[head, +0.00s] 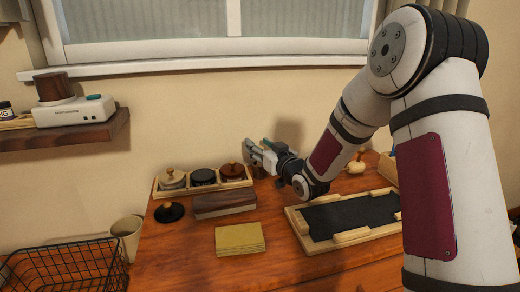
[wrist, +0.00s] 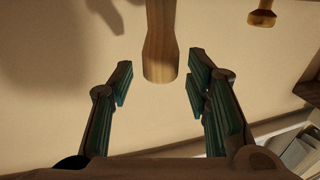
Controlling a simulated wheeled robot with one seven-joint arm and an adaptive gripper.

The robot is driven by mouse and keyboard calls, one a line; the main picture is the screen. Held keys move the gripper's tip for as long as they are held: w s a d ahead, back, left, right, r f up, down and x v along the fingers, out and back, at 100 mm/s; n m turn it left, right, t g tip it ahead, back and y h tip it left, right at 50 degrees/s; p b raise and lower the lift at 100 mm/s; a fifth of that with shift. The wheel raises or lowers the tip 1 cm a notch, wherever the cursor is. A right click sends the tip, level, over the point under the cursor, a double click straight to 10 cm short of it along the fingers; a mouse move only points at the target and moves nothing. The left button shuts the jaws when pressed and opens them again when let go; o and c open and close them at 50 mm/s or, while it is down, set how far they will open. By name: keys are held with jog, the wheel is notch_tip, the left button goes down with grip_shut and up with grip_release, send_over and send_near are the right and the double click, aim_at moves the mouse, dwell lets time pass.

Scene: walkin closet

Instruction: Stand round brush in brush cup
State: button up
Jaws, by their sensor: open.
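My gripper (head: 257,151) is open above the back of the wooden table, its fingers pointing left. In the wrist view, which appears upside down, the gripper (wrist: 160,75) has a smooth wooden handle (wrist: 160,40) between or just beyond its fingertips. Gaps show on both sides, so it is not gripped. The handle's other end runs out of the frame, so I cannot see a brush head or confirm it is the round brush. In the head view, a brownish object (head: 258,172) below the gripper is partly hidden. I cannot tell which object is the brush cup.
A wooden tray (head: 157,191) holds several round knobbed items. A brown block (head: 224,204), black knobbed disc (head: 169,212) and yellow pad (head: 239,239) lie in front. A framed dark mat (head: 350,217) is right. A beige cup-shaped container (head: 128,228) and wire basket (head: 62,270) are left.

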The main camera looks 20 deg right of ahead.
notch_tip(320, 180, up, 9)
jog(key=shift+r, duration=0.1)
dwell(0.9)
